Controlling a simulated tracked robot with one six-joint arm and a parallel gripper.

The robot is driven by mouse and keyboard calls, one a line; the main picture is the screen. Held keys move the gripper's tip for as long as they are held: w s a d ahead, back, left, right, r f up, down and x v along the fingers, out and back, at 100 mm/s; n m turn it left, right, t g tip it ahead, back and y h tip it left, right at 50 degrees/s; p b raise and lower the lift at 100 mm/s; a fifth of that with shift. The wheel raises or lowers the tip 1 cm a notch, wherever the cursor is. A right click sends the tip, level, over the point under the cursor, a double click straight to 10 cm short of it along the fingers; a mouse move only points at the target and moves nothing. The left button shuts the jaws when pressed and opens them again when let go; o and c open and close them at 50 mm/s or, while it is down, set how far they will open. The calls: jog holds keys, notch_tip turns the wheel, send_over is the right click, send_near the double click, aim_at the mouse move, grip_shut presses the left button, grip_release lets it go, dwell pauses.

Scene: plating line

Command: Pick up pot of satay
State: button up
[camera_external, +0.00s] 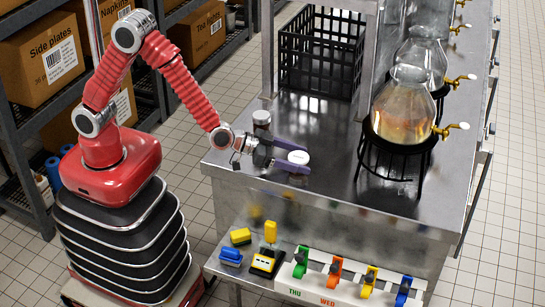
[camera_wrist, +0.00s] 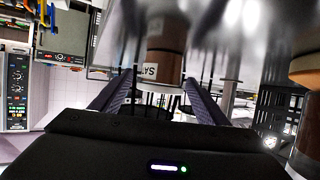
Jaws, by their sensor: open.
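The pot of satay (camera_wrist: 168,68) is a brown pot with a white label, partly readable as "SAT", and it stands between the fingers in the wrist view. In the external view a small pot with a white lid (camera_external: 299,156) sits near the left part of the steel counter, between my purple fingers; it seems to be the same pot. My gripper (camera_external: 307,159) is open, low over the counter, with one finger on each side of the pot. Whether either finger touches it I cannot tell. The pot's lower part is mostly hidden in the external view.
A black crate (camera_external: 318,55) is at the back. Glass vessels on black stands (camera_external: 401,120) are to the right. The counter between is clear. A lower shelf holds coloured day clips (camera_external: 335,271).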

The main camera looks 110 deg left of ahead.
aim_at(298, 157)
dwell(0.4)
jog(key=c, duration=1)
notch_tip(298, 157, up, 10)
jog(key=shift+r, duration=0.1)
dwell(0.3)
dwell(0.4)
